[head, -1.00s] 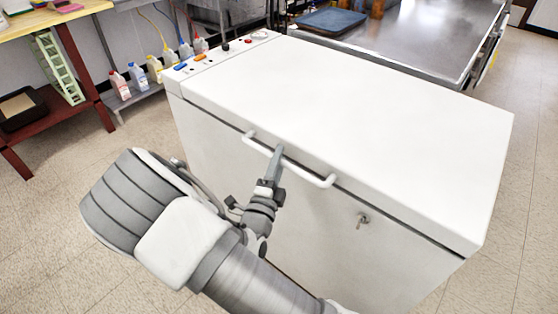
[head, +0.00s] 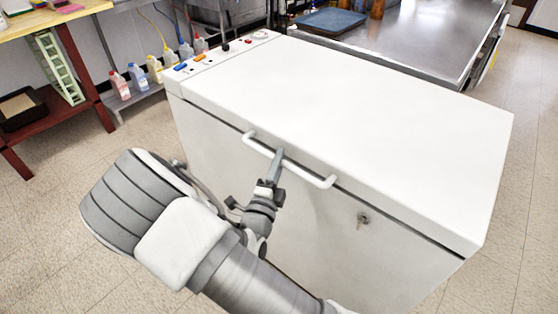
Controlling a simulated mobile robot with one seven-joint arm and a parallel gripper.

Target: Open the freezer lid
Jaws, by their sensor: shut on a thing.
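The white chest freezer (head: 240,190) fills the middle of the head view. Its flat white lid (head: 350,120) lies down on the body, with a dark seam along the front edge. A white bar handle (head: 312,176) runs along the lid's front edge. My gripper (head: 276,160) is shut on the handle, left of its middle. The fingers hide a short piece of the bar. A lock with a key (head: 362,219) sits on the freezer's front, right of the handle.
A control strip (head: 215,55) with coloured switches runs along the freezer's left end. A steel table (head: 425,45) with a blue tray (head: 328,20) stands behind the freezer. Bottles (head: 137,76) stand on a low shelf at the left. Floor (head: 530,190) is clear at the right.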

